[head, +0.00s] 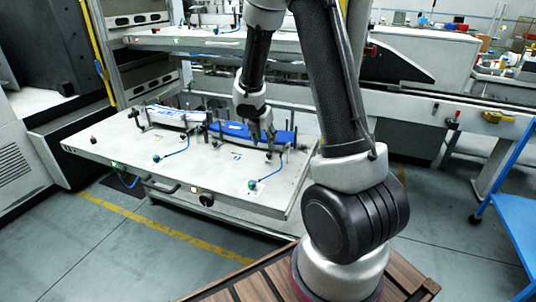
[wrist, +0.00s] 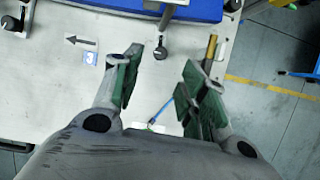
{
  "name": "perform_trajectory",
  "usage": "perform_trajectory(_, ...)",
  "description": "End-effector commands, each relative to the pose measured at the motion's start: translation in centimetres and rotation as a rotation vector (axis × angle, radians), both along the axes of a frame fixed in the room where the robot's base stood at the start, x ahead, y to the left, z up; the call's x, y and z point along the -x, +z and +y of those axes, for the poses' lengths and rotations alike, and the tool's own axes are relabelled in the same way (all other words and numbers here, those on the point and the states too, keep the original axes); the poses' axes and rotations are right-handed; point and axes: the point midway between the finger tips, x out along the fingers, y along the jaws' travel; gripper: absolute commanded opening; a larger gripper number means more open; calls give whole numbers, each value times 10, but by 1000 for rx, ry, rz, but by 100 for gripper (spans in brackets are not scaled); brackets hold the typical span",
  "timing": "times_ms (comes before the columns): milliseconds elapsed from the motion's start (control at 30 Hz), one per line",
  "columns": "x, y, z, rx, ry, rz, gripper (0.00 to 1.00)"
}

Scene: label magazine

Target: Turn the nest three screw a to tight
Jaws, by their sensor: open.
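My gripper (wrist: 163,75) is open and empty in the wrist view, its green-lined fingers pointing up the picture. A black knob-ended screw (wrist: 161,51) shows just beyond the gap between the fingertips; no finger visibly touches it. I cannot tell from its look whether it is the nest three screw a, or how tight it is. A blue block (wrist: 160,8) lies just past it. In the head view my gripper (head: 262,140) hangs over the near side of the blue block (head: 283,136) at the right end of the white panel (head: 120,155).
A nest with a white and blue stack (head: 178,117) stands to the left on the panel. A brass-coloured pin (wrist: 210,52) stands close to the right finger. Thin blue cables (head: 270,178) cross the panel. A blue cart (head: 515,205) stands at the far right.

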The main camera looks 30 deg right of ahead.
Motion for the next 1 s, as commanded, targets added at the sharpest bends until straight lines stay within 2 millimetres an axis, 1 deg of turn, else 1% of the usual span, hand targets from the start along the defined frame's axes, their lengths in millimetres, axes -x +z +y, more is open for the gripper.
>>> perform_trajectory(167, -2, -12, -4, 4, 17, 9, 42)
perform_trajectory(400, -9, -44, -16, 3, 14, 10, 42)
perform_trajectory(600, -14, -65, -22, 2, 12, 8, 42)
perform_trajectory(767, -15, -71, -24, 2, 12, 8, 42)
perform_trajectory(1000, -16, -72, -24, 1, 12, 7, 42)
